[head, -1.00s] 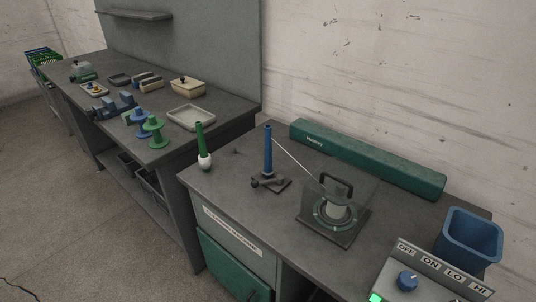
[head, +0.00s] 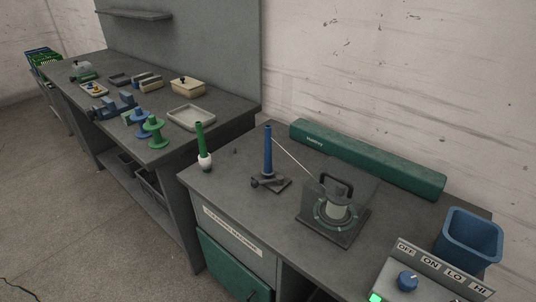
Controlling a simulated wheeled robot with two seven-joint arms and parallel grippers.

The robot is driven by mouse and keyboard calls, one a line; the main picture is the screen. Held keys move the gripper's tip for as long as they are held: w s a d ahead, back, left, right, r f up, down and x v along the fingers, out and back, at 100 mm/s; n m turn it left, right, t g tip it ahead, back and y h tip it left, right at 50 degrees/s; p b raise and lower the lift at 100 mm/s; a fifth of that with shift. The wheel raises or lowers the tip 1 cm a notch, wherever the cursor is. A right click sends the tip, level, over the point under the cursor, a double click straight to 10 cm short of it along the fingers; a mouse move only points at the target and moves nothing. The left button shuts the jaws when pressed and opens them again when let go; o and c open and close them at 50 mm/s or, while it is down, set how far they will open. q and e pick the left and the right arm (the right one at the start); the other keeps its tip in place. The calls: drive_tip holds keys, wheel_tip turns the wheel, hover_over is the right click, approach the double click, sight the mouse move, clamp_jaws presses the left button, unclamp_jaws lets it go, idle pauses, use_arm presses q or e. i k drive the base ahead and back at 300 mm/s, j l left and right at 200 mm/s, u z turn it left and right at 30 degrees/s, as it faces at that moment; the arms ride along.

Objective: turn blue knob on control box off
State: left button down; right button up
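The control box (head: 432,272) stands at the bottom right of the head view, partly cut off by the lower edge. Its sloped panel has a row of labels reading OFF, ON, LO and HI. The blue knob (head: 407,281) sits on the panel below the OFF and ON labels; I cannot tell exactly which label it points to. A green light (head: 375,298) glows at the panel's lower left. Neither of my grippers is in view.
A blue bin (head: 468,238) stands just behind the control box. A clear-sided winder unit (head: 337,208), a blue cone on a stand (head: 268,152) and a long green case (head: 366,158) share the bench. The bench front between winder and box is clear.

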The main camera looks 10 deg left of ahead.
sight(407, 280)
drive_tip(key=z, duration=1.25)
